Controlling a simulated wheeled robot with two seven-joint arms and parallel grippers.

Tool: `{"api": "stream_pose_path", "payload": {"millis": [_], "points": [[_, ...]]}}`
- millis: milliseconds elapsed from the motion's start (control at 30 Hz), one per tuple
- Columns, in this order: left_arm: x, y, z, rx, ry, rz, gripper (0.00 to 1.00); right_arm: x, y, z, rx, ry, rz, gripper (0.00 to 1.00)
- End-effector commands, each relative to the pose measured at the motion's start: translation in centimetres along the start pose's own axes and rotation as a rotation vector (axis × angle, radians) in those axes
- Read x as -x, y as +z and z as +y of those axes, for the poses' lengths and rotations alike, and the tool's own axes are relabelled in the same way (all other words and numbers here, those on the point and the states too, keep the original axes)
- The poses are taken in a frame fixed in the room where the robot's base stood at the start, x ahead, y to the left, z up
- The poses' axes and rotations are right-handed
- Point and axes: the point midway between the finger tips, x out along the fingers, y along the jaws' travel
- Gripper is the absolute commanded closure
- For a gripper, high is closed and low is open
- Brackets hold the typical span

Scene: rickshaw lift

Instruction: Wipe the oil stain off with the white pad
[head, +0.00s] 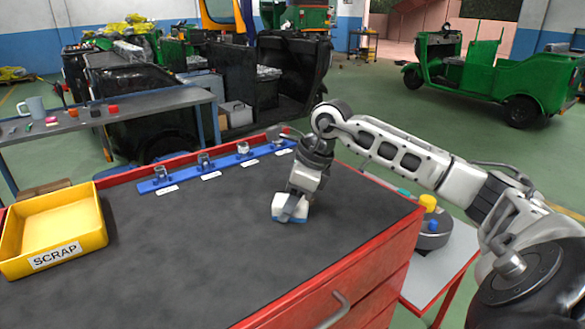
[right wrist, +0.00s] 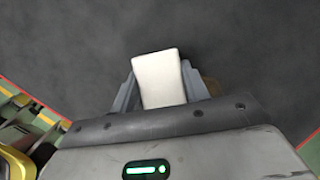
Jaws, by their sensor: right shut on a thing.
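The white pad (head: 289,209), with a blue lower edge, is at the black top of the red workbench (head: 215,240). My right gripper (head: 296,199) points down and is shut on the pad. In the right wrist view the pad (right wrist: 158,78) sits between the two grey fingers (right wrist: 158,90). I cannot tell whether its underside touches the bench top. A small brownish patch (right wrist: 213,87) shows just beside the right finger in that view and may be the oil stain, partly hidden by the gripper. No clear stain shows in the head view. My left gripper is out of view.
A yellow SCRAP bin (head: 55,232) stands on the bench at the left. A blue rail (head: 210,171) with several small metal parts runs along the far edge. The bench middle is clear. A side stand (head: 445,265) with a dark round item is at the right.

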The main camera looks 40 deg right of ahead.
Motion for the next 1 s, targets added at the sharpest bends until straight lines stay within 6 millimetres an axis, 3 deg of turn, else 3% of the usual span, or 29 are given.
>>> {"api": "stream_pose_path", "payload": {"millis": [433, 833, 1000], "points": [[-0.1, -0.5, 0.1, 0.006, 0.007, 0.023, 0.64, 0.9, -2.3, -3.1, 0.0, 0.0, 0.003, 0.76], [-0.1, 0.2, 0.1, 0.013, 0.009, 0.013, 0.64, 1.9, -4.5, -5.9, -0.001, -0.001, 0.003, 0.76], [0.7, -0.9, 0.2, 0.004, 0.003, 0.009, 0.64, 4.5, -3.6, -5.8, -0.002, -0.001, 0.002, 0.76]]}}
